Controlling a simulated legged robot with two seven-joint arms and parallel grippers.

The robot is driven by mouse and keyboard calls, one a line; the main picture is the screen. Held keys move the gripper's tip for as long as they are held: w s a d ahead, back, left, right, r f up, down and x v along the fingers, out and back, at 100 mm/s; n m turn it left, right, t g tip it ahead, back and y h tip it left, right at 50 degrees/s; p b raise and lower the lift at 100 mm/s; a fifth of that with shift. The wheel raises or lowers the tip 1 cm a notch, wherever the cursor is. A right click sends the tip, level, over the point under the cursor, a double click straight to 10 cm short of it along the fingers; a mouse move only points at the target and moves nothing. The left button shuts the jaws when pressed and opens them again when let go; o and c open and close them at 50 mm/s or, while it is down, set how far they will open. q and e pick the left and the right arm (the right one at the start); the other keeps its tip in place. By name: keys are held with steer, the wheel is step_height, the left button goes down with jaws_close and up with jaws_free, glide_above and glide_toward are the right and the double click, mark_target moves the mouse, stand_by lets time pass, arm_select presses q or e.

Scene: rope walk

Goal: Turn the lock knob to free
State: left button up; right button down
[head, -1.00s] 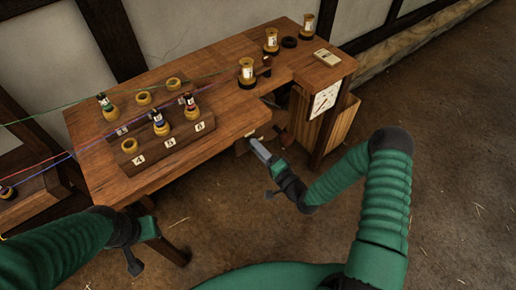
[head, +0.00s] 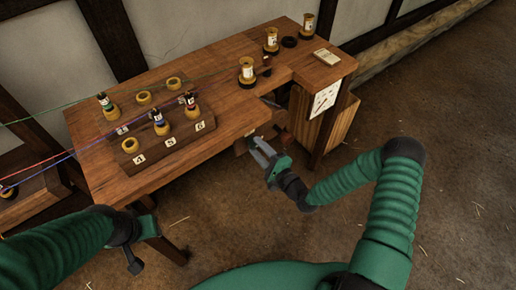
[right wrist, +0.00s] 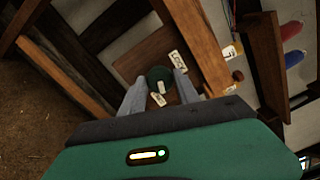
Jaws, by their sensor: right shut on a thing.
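The lock knob (right wrist: 154,74) is a dark green round knob with a pale mark, on a brown wooden panel under the bench in the right wrist view. Two small white label plates, an upper one (right wrist: 178,61) and a lower one (right wrist: 158,100), sit beside it; their lettering is too small to read surely. My right gripper (right wrist: 160,77) is shut on the knob, a finger on each side. In the head view my right gripper (head: 262,149) is at the bench's front edge, and the knob is hidden. My left gripper (head: 133,258) hangs low at the left, its jaws unclear.
The wooden bench (head: 120,181) carries a numbered rack (head: 177,146) with bobbins and rings, several spools, a dark ring (head: 290,42) and a pale block (head: 327,57). Coloured strands run off left. The floor at right is clear.

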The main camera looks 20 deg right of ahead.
steer(key=shift+d+f, duration=0.15)
steer(key=shift+f, duration=0.1)
steer(key=c, duration=1.1)
jaws_free()
steer(key=shift+c, duration=0.2)
steer(key=shift+o, duration=1.2)
steer(key=shift+s+r, duration=0.1)
steer(key=shift+r, duration=0.05)
steer(key=v, duration=1.6)
steer(key=shift+s+d, duration=0.2)
steer(key=shift+s, duration=0.1)
steer(key=shift+p, duration=0.3)
